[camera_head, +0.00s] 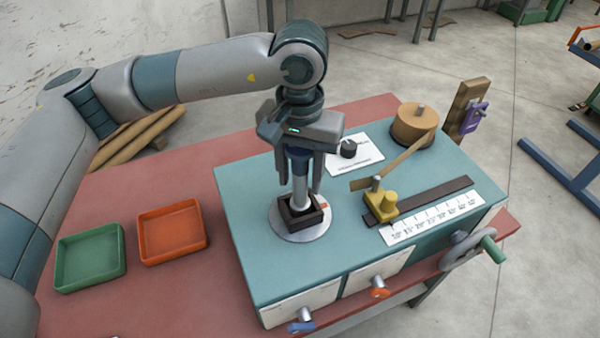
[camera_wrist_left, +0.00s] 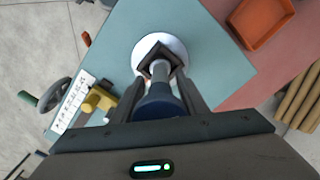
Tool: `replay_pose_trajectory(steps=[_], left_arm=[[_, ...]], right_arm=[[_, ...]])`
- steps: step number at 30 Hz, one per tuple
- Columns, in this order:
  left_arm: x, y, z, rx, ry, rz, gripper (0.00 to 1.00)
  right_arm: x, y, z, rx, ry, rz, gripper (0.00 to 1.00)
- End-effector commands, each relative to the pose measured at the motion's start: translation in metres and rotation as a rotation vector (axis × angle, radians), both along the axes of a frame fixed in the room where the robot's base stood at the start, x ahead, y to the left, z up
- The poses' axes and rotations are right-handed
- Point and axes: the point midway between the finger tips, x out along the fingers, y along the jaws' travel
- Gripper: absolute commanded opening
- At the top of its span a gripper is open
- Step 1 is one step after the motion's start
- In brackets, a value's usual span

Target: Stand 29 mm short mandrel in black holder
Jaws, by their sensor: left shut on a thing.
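A silver mandrel with a dark blue collar (camera_head: 299,186) stands upright between the fingers of my left gripper (camera_head: 300,188). Its lower end is inside the square black holder (camera_head: 301,219), which sits on a round pale plate (camera_head: 298,235) on the teal bench top. My left gripper is shut on the mandrel from above. The left wrist view shows the mandrel (camera_wrist_left: 160,72) running down into the opening of the black holder (camera_wrist_left: 160,50). I cannot see whether its foot rests on the holder's floor. My right gripper is not in view.
A green tray (camera_head: 91,258) and an orange tray (camera_head: 172,232) stand on the red table at left. A white card with a black knob (camera_head: 348,149), a cardboard roll (camera_head: 414,125), a yellow guide (camera_head: 382,206) and a ruler strip (camera_head: 432,217) lie to the right of the holder.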

Motion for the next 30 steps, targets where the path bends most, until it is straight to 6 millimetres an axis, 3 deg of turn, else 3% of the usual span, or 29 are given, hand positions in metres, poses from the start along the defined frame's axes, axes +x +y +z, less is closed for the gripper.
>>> replay_pose_trajectory(steps=[2,3,6,20,26,30], left_arm=[[0.000,0.000,0.000,0.000,-0.001,0.000,0.10],[0.000,0.000,0.000,0.000,-0.001,0.000,0.45],[0.000,0.000,0.000,0.000,0.000,0.000,0.62],[0.001,0.000,0.006,0.001,-0.001,0.000,0.62],[0.001,-0.001,0.026,-0.001,-0.003,0.000,0.62],[0.001,-0.001,0.050,-0.002,-0.005,0.000,0.62]], right_arm=[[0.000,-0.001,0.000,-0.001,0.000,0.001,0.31],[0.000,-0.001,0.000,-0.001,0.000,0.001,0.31],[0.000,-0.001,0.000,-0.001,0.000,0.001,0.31],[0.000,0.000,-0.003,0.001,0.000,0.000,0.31],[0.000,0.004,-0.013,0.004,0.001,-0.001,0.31],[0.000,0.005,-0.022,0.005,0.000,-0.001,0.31]])
